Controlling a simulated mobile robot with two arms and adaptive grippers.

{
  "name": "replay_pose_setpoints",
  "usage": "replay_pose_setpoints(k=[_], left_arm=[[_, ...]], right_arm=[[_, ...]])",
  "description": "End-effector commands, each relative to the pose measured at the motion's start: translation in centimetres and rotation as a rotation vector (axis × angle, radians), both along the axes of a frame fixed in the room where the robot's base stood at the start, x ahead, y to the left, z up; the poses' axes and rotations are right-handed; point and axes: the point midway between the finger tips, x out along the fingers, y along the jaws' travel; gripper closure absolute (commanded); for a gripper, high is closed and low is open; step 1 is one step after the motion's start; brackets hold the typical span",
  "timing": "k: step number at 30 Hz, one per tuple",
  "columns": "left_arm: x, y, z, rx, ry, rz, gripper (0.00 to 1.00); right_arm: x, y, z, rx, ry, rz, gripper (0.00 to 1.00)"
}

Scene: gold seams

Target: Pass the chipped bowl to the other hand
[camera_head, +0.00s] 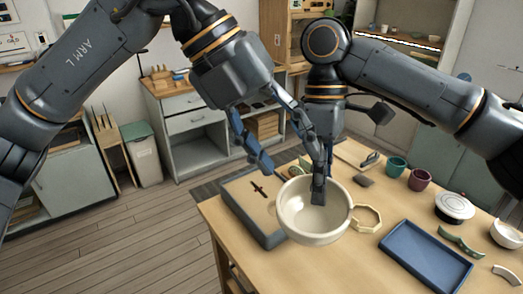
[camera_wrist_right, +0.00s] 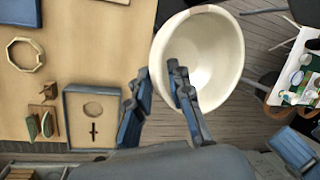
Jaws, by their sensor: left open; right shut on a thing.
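The cream bowl (camera_head: 295,222) is held in the air over the near left part of the table, its opening tilted toward the head camera. It also shows in the right wrist view (camera_wrist_right: 222,60). My left gripper (camera_head: 292,160) is open, fingers pointing down, just above the bowl's far left rim. It seems apart from the bowl, though the fingers overlap in view.
The wooden table (camera_head: 365,265) carries a grey-edged tray (camera_head: 272,236) beneath the bowl, an octagonal frame (camera_head: 368,218) and a blue tray (camera_head: 425,258). Teal (camera_head: 396,166) and maroon (camera_head: 419,180) cups, a white round stack (camera_head: 455,207) and a cream cup (camera_head: 506,233) stand farther right.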

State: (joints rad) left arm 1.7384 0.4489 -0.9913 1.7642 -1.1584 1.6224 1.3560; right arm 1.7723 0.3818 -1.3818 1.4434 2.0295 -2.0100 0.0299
Motion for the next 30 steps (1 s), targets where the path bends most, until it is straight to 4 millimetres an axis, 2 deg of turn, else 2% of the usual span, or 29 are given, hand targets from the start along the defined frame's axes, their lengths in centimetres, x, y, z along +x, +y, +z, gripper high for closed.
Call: replay_pose_setpoints(k=[3, 9, 14, 24, 30], left_arm=[[-0.1, 1.5, -0.8, 0.149, -0.09, 0.02, 0.49], [0.1, 2.4, -1.8, 0.239, -0.136, 0.038, 0.49], [0.3, 1.8, -3.9, 0.238, -0.134, 0.036, 0.49], [0.9, -0.2, -9.9, 0.235, -0.133, 0.035, 0.49], [1.3, -0.9, -11.9, 0.234, -0.135, 0.037, 0.49]], right_arm=[[0.0, 0.0, 0.0, 0.001, 0.0, 0.0, 1.0], [0.0, 0.0, 0.0, 0.001, 0.0, 0.0, 1.0], [0.0, 0.0, 0.0, 0.001, 0.0, 0.0, 1.0], [0.0, 0.0, 0.0, 0.001, 0.0, 0.0, 1.0], [0.0, 0.0, 0.1, 0.001, 0.0, 0.0, 1.0]])
